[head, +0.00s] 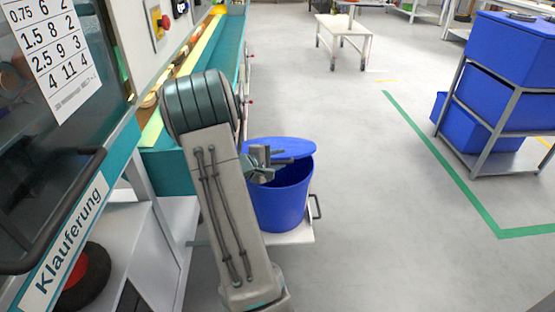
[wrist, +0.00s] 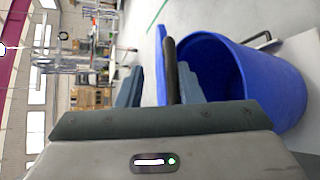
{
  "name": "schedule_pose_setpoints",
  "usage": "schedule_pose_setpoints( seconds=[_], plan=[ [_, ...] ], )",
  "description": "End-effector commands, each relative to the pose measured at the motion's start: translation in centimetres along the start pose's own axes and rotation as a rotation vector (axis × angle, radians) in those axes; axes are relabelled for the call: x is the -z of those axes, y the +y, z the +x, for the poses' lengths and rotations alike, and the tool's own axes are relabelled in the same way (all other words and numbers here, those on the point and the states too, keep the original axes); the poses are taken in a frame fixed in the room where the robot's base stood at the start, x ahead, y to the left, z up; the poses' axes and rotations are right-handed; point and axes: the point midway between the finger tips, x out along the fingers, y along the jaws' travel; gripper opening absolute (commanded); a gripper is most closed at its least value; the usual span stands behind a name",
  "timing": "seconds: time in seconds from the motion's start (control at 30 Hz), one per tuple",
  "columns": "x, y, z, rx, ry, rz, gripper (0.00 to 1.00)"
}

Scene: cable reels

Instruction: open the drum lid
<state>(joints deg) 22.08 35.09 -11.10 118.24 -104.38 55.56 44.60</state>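The blue drum (head: 283,200) stands on a low white platform beside the bench. Its blue lid (head: 290,146) is tilted up off the rim. In the wrist view the drum (wrist: 285,85) shows its open mouth and inside, and the lid (wrist: 160,60) appears nearly edge-on at its left. A dark bar (wrist: 171,65), seemingly the lid's handle, runs alongside the lid. My gripper (wrist: 158,82) is at the lid, with its fingers apart. The lid and bar lie between them, close to the right finger, with a gap at the left finger. Contact is unclear. My arm hides part of the drum.
A teal bench (head: 162,160) runs along the left, next to the drum. A metal rack with blue bins (head: 505,95) stands at right behind a green floor line. A small white table (head: 343,30) is at the back. The grey floor between is clear.

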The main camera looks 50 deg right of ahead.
Motion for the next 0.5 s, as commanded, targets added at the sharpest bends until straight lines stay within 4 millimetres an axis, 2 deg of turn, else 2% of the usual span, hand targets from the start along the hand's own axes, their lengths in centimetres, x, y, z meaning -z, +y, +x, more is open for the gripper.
schedule_pose_setpoints(
  seconds=[0.17,0.5],
  plan=[
    [0.1,0.2,-1.6,-0.002,0.003,0.0,0.32],
    [0.1,0.2,-9.2,-0.001,0.004,-0.001,0.32]
  ],
)
